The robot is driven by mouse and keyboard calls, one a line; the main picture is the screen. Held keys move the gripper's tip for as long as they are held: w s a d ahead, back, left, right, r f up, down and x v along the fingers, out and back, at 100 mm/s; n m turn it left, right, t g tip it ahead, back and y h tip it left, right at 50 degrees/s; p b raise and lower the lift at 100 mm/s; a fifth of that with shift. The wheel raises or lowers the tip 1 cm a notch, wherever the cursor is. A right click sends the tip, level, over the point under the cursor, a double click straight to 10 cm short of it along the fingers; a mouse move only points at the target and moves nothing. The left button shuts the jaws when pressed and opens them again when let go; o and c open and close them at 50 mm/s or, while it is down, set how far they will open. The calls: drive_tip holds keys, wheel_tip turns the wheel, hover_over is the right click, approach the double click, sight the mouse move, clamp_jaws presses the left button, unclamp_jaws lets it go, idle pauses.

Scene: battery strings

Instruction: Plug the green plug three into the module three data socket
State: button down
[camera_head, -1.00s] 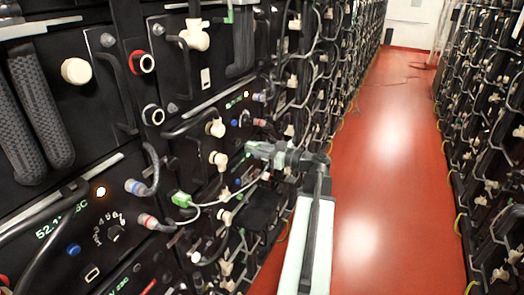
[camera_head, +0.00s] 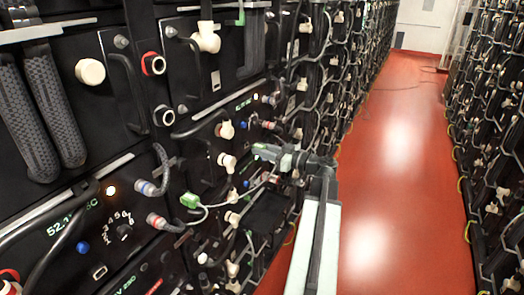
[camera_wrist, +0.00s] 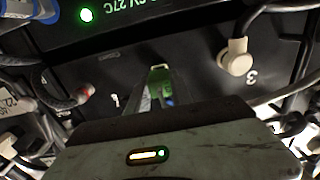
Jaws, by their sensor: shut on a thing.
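My gripper (camera_head: 268,153) reaches in from the right toward the black module fronts. In the wrist view a green plug (camera_wrist: 159,76) sticks out ahead of the gripper body, and the gripper is shut on it. Its front end faces the dark panel; I cannot tell whether it touches. Another green plug (camera_head: 189,200) sits at a module front further left, with a pale cable running from it to the right. I cannot make out the module three data socket.
A white connector (camera_wrist: 237,57) with a black cable stands right of the held plug. Grey cables (camera_wrist: 75,98) hang at left. Black handles and white connectors (camera_head: 227,161) jut from the racks.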

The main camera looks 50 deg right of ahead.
drive_tip(key=shift+x, duration=1.55)
drive_tip(key=c, duration=1.1)
unclamp_jaws()
drive_tip(key=shift+o, duration=0.2)
drive_tip(key=v, duration=0.8)
